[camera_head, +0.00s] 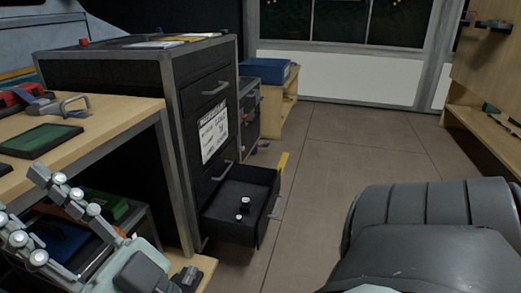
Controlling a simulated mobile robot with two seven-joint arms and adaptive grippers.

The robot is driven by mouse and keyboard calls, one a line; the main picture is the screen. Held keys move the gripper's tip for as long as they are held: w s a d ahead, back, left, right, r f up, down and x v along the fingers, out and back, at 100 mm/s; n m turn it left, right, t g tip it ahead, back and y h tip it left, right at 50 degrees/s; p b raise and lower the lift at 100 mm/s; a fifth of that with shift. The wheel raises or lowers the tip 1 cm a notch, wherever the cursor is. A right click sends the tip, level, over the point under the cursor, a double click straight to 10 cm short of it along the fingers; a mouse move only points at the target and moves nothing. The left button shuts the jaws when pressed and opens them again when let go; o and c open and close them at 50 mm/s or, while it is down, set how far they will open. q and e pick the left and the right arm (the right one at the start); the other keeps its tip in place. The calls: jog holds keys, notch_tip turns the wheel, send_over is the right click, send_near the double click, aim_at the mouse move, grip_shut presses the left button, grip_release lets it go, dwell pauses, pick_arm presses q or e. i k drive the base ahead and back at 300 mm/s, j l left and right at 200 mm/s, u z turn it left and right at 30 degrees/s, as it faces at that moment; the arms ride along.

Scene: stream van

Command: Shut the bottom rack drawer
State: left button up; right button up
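The bottom rack drawer (228,231) is pulled out of the dark grey rack (182,150). It is an open black box with small dark items inside. Its pale bar handle (276,207) is on the front, facing right over the floor. My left gripper (22,194) is at the lower left, in front of the wooden bench, with its fingers spread and nothing seen between them. It is well left of the drawer and not touching it. My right gripper is out of view.
The bench (110,118) with a green tray (40,140) stands at left, and a blue bin (265,70) sits on a wooden cabinet behind the rack. Tiled floor between drawer and seat is clear.

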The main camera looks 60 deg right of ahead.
aim_at(262, 185)
jog(key=z, duration=1.9)
jog(key=i+l, duration=0.15)
jog(key=i, duration=0.5)
jog(key=i+l, duration=0.15)
jog(key=i, duration=0.5)
jog(key=j+u, duration=0.05)
